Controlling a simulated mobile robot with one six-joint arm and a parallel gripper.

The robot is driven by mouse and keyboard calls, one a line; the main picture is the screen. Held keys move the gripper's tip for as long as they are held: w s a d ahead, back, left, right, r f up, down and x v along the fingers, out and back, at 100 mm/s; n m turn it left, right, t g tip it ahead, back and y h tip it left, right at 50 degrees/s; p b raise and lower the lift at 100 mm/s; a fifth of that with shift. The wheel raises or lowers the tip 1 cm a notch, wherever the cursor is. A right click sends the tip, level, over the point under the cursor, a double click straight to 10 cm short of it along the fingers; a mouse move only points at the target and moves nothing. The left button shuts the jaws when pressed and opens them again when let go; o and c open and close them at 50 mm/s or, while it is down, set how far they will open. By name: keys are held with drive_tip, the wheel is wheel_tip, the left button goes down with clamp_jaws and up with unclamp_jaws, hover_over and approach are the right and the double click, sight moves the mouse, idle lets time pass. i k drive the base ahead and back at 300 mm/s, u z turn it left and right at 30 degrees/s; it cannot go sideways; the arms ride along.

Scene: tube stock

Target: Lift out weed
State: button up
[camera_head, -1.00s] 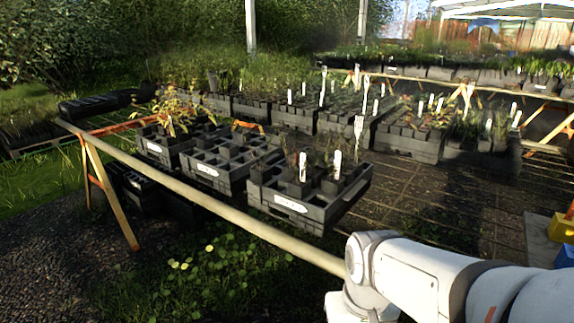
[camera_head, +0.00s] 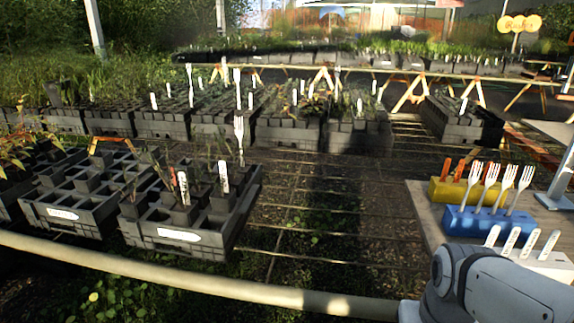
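The near crate (camera_head: 205,238) is a dark grey tray with a white label on its front wall, on the bench at the left. Several small pots with thin plants and white tags stand in it, and a white fork (camera_head: 239,140) sticks up at its back. I cannot tell which plant is a weed. Several white forks (camera_head: 490,188) stand in a blue block (camera_head: 490,223) on the table at the right. My arm shows at the lower right; my gripper is outside the view.
A second crate (camera_head: 64,221) with mostly empty cells adjoins on the left. A yellow block (camera_head: 462,192) and a white block (camera_head: 530,262) flank the blue one. A pale rail (camera_head: 190,283) runs along the bench front. The bench mesh right of the near crate is clear.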

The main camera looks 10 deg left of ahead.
sight(173, 175)
drive_tip(key=z, duration=1.75)
drive_tip(key=k, duration=1.85)
drive_tip(key=u, duration=2.25)
drive_tip(key=i, duration=1)
drive_tip(key=u, duration=0.05)
